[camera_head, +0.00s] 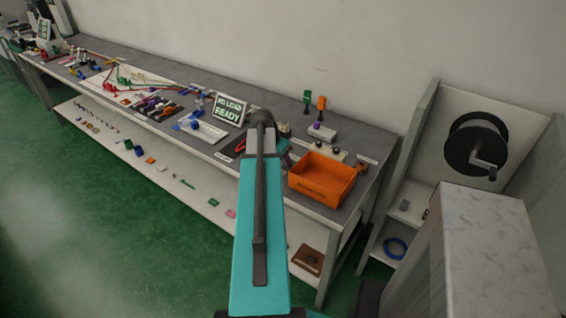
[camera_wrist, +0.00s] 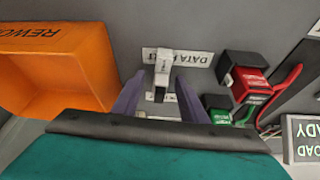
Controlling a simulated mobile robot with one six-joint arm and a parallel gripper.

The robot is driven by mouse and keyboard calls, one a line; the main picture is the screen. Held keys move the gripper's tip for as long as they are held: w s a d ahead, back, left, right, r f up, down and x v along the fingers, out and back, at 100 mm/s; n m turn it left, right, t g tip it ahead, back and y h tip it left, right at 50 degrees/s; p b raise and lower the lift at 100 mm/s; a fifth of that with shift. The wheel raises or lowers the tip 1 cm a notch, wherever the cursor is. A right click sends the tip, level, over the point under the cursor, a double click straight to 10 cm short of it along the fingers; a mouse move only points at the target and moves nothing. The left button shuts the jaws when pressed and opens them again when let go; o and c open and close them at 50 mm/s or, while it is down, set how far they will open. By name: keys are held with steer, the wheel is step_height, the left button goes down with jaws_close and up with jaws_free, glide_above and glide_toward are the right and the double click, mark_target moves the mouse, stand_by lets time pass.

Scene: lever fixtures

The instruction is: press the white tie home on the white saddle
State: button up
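In the wrist view a small upright white piece (camera_wrist: 163,62) stands over a printed label on the grey bench top. I take it for the white tie or its saddle; the two cannot be told apart here. A small dark part (camera_wrist: 159,95) lies just below it. My gripper (camera_wrist: 160,76) has its two purple fingers apart, one on each side of the white piece's lower end, with gaps showing. Whether they touch it cannot be told. In the head view my own arm hides the white piece and most of the gripper.
An orange bin (camera_head: 322,179) is beside my arm, left in the wrist view (camera_wrist: 60,62). Red (camera_wrist: 252,83) and green (camera_wrist: 222,115) connectors with black bodies stand right of the fingers. A lit "NO LOAD READY" sign (camera_head: 229,109) stands on the bench. A reel (camera_head: 477,146) is right.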

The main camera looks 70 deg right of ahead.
jaws_close()
steer(key=shift+r, duration=0.2)
stand_by(0.4)
steer(key=shift+r+b, duration=0.6)
steer(key=shift+r, duration=0.8)
steer(key=w+a+r+b, duration=0.1)
steer(key=w+a, duration=0.1)
steer(key=a, duration=0.5)
steer(key=w+a+r+b, duration=0.1)
steer(key=w+a+b, duration=0.1)
steer(key=a, duration=0.6)
steer(key=shift+w+a, duration=0.15)
steer(key=shift+w, duration=0.3)
